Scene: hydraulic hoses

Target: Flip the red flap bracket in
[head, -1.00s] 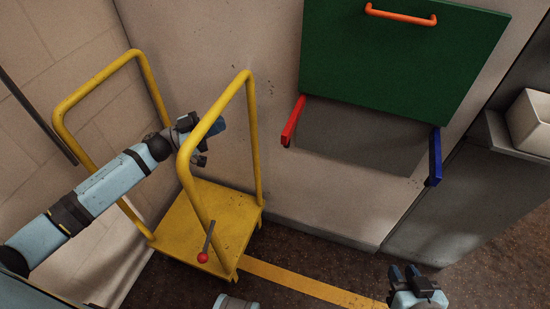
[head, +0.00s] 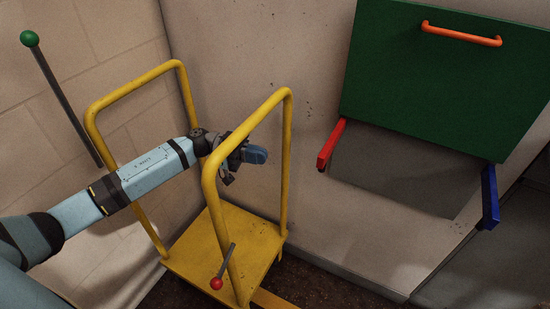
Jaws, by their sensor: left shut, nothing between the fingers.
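The red flap bracket (head: 331,145) sticks out from the wall at the left edge of a recessed opening, below the green flap (head: 440,85). The flap stands raised against the wall and has an orange handle (head: 461,34). A blue bracket (head: 489,196) sticks out at the opening's right edge. My left gripper (head: 255,155) is shut and empty, to the left of the red bracket and apart from it. My left arm passes through the frame of the yellow cart. My right gripper is out of view.
The yellow cart (head: 225,250) stands below my left arm, its tall rails around the forearm. A lever with a red knob (head: 216,283) is at the cart's front. A rod with a green knob (head: 30,39) is at the left wall. Bare wall lies between cart and red bracket.

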